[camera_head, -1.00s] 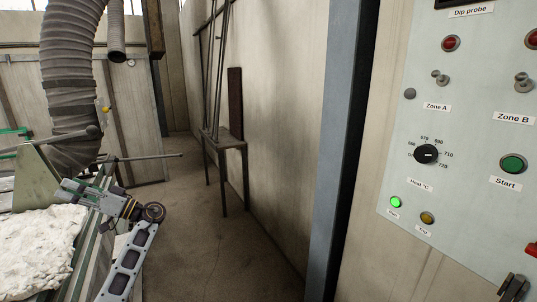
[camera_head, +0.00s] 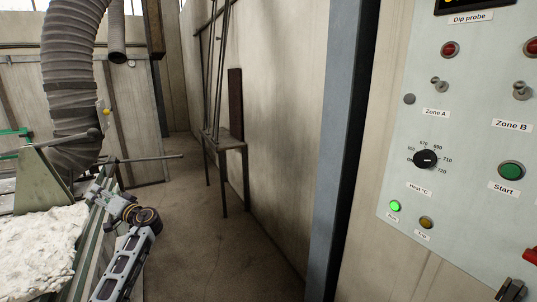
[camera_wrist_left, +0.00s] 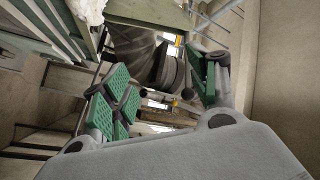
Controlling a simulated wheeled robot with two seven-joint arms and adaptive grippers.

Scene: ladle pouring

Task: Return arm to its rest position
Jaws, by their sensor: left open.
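My left arm comes up from the bottom left in the head view. Its left gripper (camera_head: 98,190) is at the far end, just above the right end of the white rough heap (camera_head: 45,245), and shows small there. In the left wrist view, the left gripper (camera_wrist_left: 165,92) has its green-padded fingers spread wide with nothing between them.
A control panel (camera_head: 465,150) with knobs, buttons and a lit green lamp fills the right side. A blue-grey post (camera_head: 335,150) stands beside it. A ribbed grey duct (camera_head: 72,90) hangs at the left. A narrow stand (camera_head: 225,140) is against the wall. The floor between is clear.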

